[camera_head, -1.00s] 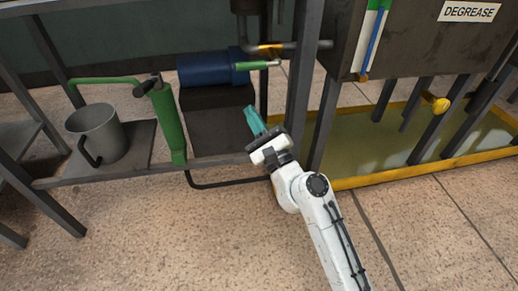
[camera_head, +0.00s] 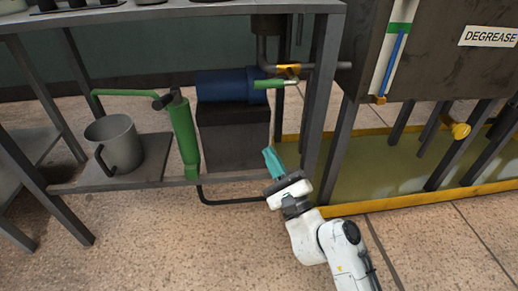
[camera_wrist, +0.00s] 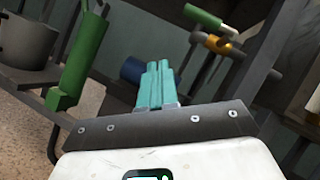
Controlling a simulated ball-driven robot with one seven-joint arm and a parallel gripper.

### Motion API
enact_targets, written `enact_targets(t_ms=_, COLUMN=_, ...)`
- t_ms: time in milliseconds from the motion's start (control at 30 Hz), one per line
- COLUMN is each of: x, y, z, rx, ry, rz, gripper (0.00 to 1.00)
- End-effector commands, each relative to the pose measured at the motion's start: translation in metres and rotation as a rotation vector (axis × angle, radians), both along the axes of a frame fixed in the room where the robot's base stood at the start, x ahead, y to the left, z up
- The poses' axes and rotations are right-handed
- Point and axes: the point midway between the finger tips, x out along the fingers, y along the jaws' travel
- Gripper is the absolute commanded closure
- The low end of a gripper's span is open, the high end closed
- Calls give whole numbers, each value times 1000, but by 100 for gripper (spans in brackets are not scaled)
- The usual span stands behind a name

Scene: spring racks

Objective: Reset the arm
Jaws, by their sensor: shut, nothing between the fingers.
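My gripper (camera_head: 272,161) has teal fingers, held together with nothing between them. In the head view it is low in front of the rack, just right of the black block under the blue motor. The white arm comes up from the lower right. In the wrist view the teal fingers (camera_wrist: 159,82) point toward the rack, with the blue motor partly hidden behind them.
A valve pipe (camera_head: 288,70) hangs above. A DEGREASE tank (camera_head: 440,60) stands right over a yellow-edged tray (camera_head: 440,201). Floor in front is clear.

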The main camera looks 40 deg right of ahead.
Motion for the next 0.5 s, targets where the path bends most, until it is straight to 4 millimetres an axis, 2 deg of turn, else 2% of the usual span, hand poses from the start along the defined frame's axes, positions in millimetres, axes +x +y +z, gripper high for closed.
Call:
enact_targets(t_ms=267, x=0, y=0, z=0, rx=0, ry=0, rz=0, gripper=100)
enact_targets(t_ms=333, x=0, y=7, z=1, rx=-42, ry=9, rz=12, gripper=100)
enact_targets(t_ms=433, x=-1, y=30, z=-1, rx=-190, ry=41, rz=54, gripper=100)
enact_targets(t_ms=500, x=-2, y=55, z=-7, rx=-352, ry=78, rz=106, gripper=100)
